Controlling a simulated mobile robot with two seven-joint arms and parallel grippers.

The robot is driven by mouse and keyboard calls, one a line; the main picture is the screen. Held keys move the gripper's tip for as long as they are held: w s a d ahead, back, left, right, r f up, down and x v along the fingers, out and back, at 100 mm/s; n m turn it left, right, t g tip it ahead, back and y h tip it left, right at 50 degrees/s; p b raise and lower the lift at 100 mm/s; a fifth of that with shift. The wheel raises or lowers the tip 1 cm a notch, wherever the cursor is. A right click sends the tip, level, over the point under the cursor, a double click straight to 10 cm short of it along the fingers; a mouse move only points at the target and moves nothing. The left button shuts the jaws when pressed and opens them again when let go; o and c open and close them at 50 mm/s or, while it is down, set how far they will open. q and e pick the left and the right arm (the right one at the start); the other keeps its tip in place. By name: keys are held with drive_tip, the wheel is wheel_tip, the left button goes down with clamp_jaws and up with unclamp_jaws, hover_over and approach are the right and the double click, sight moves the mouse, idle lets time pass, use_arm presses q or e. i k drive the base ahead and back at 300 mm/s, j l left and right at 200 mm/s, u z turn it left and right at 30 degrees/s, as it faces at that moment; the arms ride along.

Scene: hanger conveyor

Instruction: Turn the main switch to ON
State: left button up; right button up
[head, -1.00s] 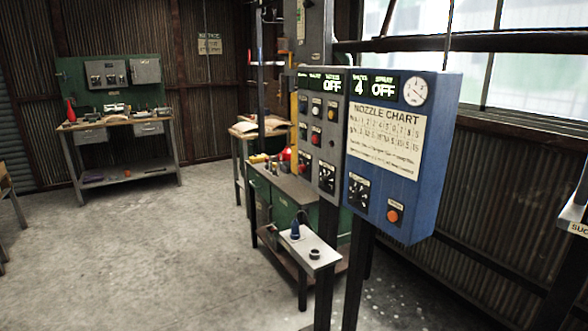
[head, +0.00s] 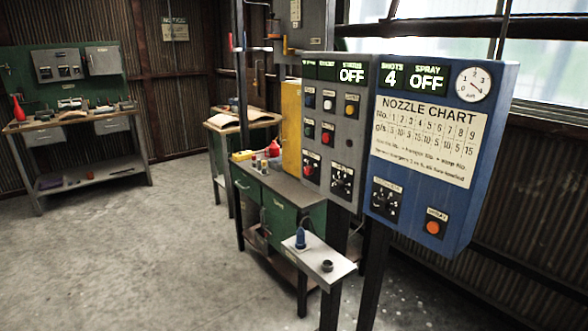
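A grey control panel (head: 333,130) and a blue control panel (head: 427,170) stand side by side on dark posts, right of centre. The grey panel has several push buttons, a display reading OFF (head: 352,75) and a black rotary knob (head: 342,181) low on its face. The blue panel has displays reading 4 and OFF, a nozzle chart, a gauge (head: 474,84), another black rotary knob (head: 386,199) and an orange button (head: 433,227). The small labels are too blurred to tell which control is the main switch. Neither gripper is in view.
A small metal shelf (head: 325,268) with a blue nozzle-like piece (head: 300,238) and a dark ring (head: 327,265) juts out below the panels. A green cabinet (head: 262,204) stands behind it. A workbench (head: 75,122) is at the far left. The concrete floor at front left is clear.

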sight(309, 170)
drive_tip(key=i+j, duration=0.25)
drive_tip(key=j, duration=0.15)
drive_tip(key=i+j+z, duration=0.1)
drive_tip(key=i+j, duration=0.4)
drive_tip(key=j, duration=0.3)
drive_tip(key=i+j, duration=0.25)
drive_tip(key=j, duration=0.15)
drive_tip(key=l+z, duration=0.05)
